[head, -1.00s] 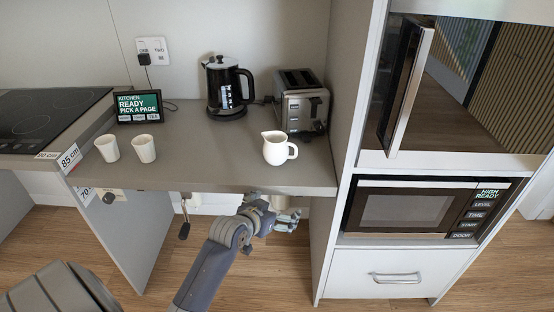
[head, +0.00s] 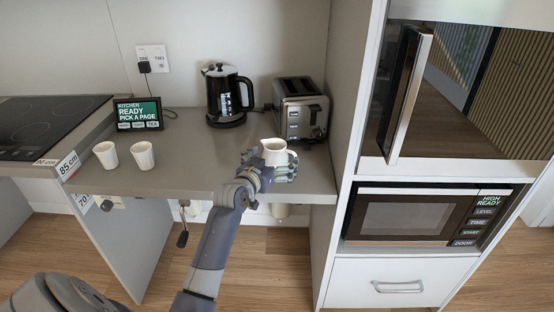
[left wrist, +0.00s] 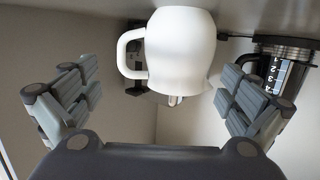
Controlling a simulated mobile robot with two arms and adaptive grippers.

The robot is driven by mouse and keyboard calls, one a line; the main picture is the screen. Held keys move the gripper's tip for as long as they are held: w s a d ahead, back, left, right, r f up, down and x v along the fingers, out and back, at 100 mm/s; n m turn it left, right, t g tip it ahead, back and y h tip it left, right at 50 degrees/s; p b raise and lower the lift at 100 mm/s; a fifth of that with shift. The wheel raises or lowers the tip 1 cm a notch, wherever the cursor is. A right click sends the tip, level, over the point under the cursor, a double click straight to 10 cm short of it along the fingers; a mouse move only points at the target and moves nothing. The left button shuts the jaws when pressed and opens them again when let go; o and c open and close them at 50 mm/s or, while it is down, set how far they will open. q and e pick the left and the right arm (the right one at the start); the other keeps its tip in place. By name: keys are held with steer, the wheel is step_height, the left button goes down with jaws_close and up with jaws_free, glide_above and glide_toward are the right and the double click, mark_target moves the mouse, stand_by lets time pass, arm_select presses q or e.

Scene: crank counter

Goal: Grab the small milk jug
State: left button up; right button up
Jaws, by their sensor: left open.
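The small white milk jug (head: 275,151) stands on the grey counter near its front edge, with its handle toward the right in the head view. My left gripper (head: 269,168) is at the counter's front edge, just in front of the jug and partly covering its lower body. In the left wrist view the jug (left wrist: 180,50) appears upside down between the two spread fingers of the gripper (left wrist: 160,100), with visible space on both sides. The fingers are open and hold nothing. My right gripper does not show.
A toaster (head: 302,110) stands behind and right of the jug, and a black kettle (head: 225,97) behind and left. Two white cups (head: 143,156) and a small screen (head: 138,114) are at the left. A tall cabinet wall (head: 335,120) bounds the counter at the right.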

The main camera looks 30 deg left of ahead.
arm_select(q)
steer(key=shift+w+a+r, duration=0.1)
steer(key=shift+w, duration=0.5)
steer(key=shift+x, duration=2.05)
steer(key=shift+a, duration=0.1)
steer(key=shift+c, duration=0.6)
steer(key=shift+r, duration=0.1)
steer(key=c, duration=0.8)
